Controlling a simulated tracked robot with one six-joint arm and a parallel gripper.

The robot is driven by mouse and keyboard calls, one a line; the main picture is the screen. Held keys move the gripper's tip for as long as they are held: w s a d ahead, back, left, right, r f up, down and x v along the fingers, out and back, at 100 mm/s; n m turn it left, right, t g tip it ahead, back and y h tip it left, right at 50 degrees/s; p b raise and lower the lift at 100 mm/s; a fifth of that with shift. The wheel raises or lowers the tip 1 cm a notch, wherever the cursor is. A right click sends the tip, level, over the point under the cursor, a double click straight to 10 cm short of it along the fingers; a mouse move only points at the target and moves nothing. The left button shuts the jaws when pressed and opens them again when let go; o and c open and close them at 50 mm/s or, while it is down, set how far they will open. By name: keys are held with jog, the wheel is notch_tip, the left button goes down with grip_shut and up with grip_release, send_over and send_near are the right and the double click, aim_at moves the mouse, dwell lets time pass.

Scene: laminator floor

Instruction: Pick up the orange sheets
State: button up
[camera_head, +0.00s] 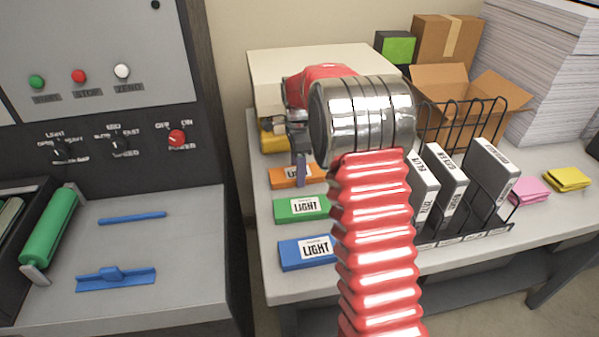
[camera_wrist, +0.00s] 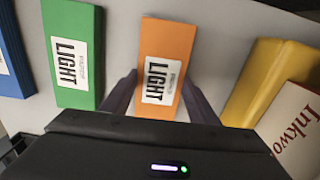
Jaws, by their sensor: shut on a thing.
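The orange sheets (camera_head: 284,176) are a flat pack with a white "LIGHT" label, lying on the white table in a row with the green and blue packs. In the wrist view the orange sheets (camera_wrist: 168,45) point away from me, with their near end between my two fingers. My gripper (camera_head: 301,165) is over the pack in the head view. In the wrist view my gripper (camera_wrist: 155,92) is shut on the orange sheets, one finger along each long side. The near end of the pack is hidden behind the gripper body.
Green sheets (camera_head: 301,209) and blue sheets (camera_head: 306,253) lie nearer the front. A yellow pack (camera_wrist: 262,80) lies to the right in the wrist view, beside a white-and-red "Inkwo..." item (camera_wrist: 298,125). A black wire rack (camera_head: 462,236) with labelled boxes stands right of my arm.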

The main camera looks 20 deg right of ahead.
notch_tip(320, 180, up, 10)
dwell(0.5)
jog(key=shift+s, duration=0.1)
dwell(0.4)
